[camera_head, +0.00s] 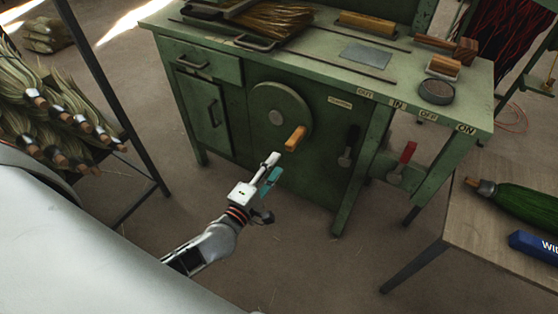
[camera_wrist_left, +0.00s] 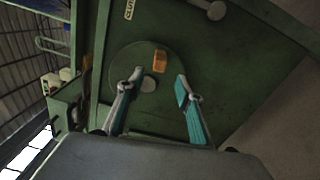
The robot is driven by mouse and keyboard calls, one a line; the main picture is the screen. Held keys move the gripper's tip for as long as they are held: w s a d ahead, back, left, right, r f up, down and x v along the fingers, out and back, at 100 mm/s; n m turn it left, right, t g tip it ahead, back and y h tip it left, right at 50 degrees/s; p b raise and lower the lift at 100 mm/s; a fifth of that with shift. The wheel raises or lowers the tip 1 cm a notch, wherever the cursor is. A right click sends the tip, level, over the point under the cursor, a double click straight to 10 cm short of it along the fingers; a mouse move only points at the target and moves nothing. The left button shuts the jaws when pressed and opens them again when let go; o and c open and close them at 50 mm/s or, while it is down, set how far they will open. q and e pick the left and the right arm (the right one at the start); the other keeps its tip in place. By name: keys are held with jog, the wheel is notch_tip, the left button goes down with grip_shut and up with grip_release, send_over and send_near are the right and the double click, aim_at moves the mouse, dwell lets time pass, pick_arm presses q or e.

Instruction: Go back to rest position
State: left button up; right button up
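My left gripper (camera_head: 274,165) is in front of the green machine's wheel (camera_head: 268,108), just below and left of its orange crank handle (camera_head: 295,138). In the left wrist view, its two teal-padded fingers (camera_wrist_left: 158,86) are spread apart with nothing between them. The orange handle (camera_wrist_left: 160,61) shows beyond the fingertips, in the gap between them, and appears clear of both. My right gripper is in neither view.
The green workbench (camera_head: 200,50) carries a broom head (camera_head: 268,22), wooden blocks and a small round dish (camera_head: 437,91). A black lever (camera_head: 349,146) and a red lever (camera_head: 406,155) stick out of its front. A rack of brooms (camera_head: 50,130) stands left; a wooden table (camera_head: 500,235) stands right.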

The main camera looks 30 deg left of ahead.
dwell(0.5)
pick_arm(q)
jog(key=s+d+m+g+h+p, duration=0.35)
jog(key=s+d+m, duration=0.35)
jog(key=s+m, duration=0.45)
jog(key=s+a+f+m+g+y+p, duration=0.1)
jog(key=s+f+m+g+y+p, duration=0.1)
jog(key=s+f+m, duration=0.4)
jog(key=s+m+g+p, duration=0.1)
jog(key=s+m+g, duration=0.1)
jog(key=s+m, duration=0.2)
jog(key=shift+s+a+f+m, duration=0.15)
jog(key=shift+s+a+m, duration=0.15)
jog(key=shift+m, duration=0.55)
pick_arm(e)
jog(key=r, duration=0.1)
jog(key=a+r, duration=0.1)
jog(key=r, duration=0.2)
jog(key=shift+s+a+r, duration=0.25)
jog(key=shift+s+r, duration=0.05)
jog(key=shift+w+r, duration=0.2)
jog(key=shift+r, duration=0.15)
pick_arm(q)
jog(key=shift+w, duration=0.1)
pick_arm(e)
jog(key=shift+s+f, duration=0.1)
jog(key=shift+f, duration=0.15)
